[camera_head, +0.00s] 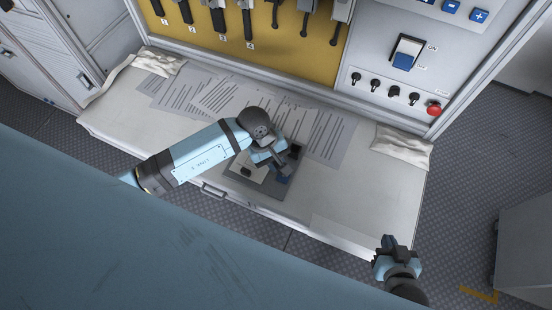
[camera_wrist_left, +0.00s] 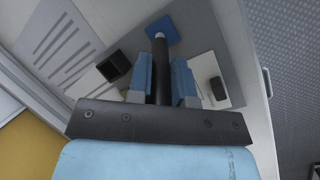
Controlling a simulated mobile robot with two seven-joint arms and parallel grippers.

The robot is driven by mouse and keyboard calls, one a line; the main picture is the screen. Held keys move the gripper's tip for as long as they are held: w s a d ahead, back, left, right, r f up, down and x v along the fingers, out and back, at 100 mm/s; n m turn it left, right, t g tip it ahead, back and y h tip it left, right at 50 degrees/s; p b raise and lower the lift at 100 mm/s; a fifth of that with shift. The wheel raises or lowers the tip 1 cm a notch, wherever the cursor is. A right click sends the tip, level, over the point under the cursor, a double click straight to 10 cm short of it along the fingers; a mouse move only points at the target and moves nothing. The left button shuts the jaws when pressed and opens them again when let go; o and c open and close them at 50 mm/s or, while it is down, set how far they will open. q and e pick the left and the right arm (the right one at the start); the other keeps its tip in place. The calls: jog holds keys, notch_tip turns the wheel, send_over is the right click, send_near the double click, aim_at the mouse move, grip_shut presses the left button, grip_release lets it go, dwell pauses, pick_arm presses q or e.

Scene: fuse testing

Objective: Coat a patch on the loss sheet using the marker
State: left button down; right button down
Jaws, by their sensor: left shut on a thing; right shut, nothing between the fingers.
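My left gripper (camera_head: 272,160) is over the grey board (camera_head: 262,190) on the bench. In the left wrist view its fingers (camera_wrist_left: 161,78) are shut on a dark marker (camera_wrist_left: 161,60), whose pale tip points at a blue square (camera_wrist_left: 165,28) on the board. I cannot tell whether the tip touches it. A white card (camera_wrist_left: 207,80) with a small black block (camera_wrist_left: 218,88) lies on the board beside the gripper. I cannot tell which sheet is the loss sheet. My right gripper (camera_head: 385,248) is shut and empty, off the bench's front right corner.
A black open box (camera_wrist_left: 114,66) stands on the board. Printed papers (camera_head: 218,97) lie along the back of the bench. A crumpled white cloth (camera_head: 403,148) lies at the right end. A panel with switches and a red button (camera_head: 433,109) rises behind.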

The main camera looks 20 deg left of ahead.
jog(key=shift+d+f, duration=0.2)
dwell(0.4)
pick_arm(q)
jog(key=shift+f+b, duration=0.35)
jog(key=shift+f, duration=0.05)
pick_arm(e)
jog(key=shift+a+f, duration=0.1)
jog(key=shift+f, duration=0.1)
pick_arm(q)
jog(key=shift+s+f+b, duration=0.1)
jog(key=shift+f+b, duration=0.1)
jog(key=shift+b, duration=0.15)
pick_arm(e)
jog(key=shift+f, duration=0.4)
dwell(1.1)
